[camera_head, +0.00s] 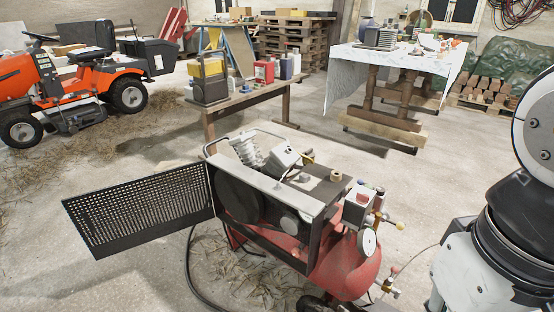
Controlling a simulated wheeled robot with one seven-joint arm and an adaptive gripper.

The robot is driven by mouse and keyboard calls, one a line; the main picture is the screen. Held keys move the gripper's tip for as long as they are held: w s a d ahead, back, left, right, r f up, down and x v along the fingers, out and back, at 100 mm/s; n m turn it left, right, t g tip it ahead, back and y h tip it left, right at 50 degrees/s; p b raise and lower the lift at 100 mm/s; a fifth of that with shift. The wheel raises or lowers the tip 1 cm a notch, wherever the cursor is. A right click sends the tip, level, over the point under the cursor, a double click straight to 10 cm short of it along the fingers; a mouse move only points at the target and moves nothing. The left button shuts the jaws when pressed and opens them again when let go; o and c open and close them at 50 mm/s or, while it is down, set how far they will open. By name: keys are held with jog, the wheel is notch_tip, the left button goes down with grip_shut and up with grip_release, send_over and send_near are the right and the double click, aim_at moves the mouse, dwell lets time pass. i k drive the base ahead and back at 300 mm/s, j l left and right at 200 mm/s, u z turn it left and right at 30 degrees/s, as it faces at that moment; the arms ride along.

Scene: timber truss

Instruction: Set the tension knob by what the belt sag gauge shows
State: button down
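A red air compressor (343,268) stands on the floor in the middle. Its perforated black belt guard (140,208) stands swung out to the left. A large dark wheel (238,203) and a smaller grey round part (291,222) show at its front, under a pale grey bar (268,184). A round white-faced dial (368,242) sits at the right end; its reading is too small to tell. A small yellow knob-like part (399,226) is beside it. I cannot tell which parts are the belt sag gauge and the tension knob. My gripper is out of view; my arm shows at right.
A black hose (190,265) and straw lie on the floor by the compressor. Behind stand a low wooden bench (254,101) with containers and a cloth-covered table (400,58). An orange tractor (78,77) is at left. Open concrete floor surrounds the compressor.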

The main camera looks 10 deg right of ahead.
aim_at(296, 252)
jog(key=j+z, duration=0.5)
jog(key=j, duration=0.8)
jog(key=i+l+u, duration=0.2)
jog(key=i+l, duration=0.05)
jog(key=l, duration=0.05)
